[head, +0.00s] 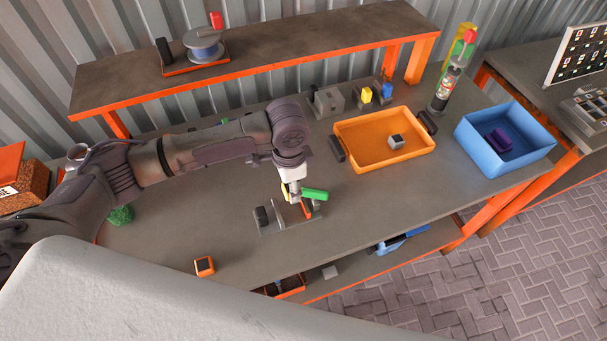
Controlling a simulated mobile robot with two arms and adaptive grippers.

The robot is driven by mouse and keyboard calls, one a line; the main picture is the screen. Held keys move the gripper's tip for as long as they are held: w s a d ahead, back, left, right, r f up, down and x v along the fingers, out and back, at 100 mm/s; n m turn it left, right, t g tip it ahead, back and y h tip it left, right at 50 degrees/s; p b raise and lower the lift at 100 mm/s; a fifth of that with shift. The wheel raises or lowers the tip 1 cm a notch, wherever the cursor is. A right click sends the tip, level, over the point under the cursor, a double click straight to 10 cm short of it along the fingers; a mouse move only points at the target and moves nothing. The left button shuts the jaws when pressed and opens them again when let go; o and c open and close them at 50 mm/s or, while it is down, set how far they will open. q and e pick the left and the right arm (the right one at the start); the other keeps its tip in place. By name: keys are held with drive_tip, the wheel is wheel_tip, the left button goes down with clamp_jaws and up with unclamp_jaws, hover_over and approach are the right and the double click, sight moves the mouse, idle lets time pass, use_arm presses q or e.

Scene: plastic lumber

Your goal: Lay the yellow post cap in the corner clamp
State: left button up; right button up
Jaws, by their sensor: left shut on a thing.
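My left gripper (291,194) points down over the middle of the bench and is shut on a small yellow piece, the yellow post cap (285,192), mostly hidden by the fingers. Just below and around it is the corner clamp (272,228), a grey plate with a black knob on the left and red-orange parts on the right. Whether the cap touches the clamp I cannot tell. My right gripper is not in view.
An orange tray (345,135) with a grey cube stands behind right, a blue bin (540,140) farther right. A small orange-and-black block (204,266) lies near the front edge. Grey blocks with another yellow piece (366,94) stand behind the tray. The bench front is mostly clear.

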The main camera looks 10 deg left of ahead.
use_arm(q)
drive_tip(key=shift+s+a, duration=0.15)
drive_tip(key=shift+a, duration=0.15)
drive_tip(key=shift+d, duration=0.15)
drive_tip(key=shift+r+p, duration=0.15)
drive_tip(key=shift+p, duration=0.4)
drive_tip(key=shift+f, duration=0.25)
drive_tip(key=b, duration=0.3)
hover_over(291, 213)
wheel_tip(291, 213, down, 7)
drive_tip(key=shift+f, duration=0.1)
drive_tip(key=shift+f+b, duration=0.3)
drive_tip(key=shift+f, duration=0.3)
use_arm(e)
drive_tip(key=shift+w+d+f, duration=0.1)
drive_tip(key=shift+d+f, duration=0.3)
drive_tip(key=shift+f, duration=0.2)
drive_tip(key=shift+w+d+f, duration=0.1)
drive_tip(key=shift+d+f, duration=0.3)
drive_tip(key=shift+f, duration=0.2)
use_arm(q)
drive_tip(key=shift+f+b, duration=0.3)
drive_tip(key=shift+f, duration=0.35)
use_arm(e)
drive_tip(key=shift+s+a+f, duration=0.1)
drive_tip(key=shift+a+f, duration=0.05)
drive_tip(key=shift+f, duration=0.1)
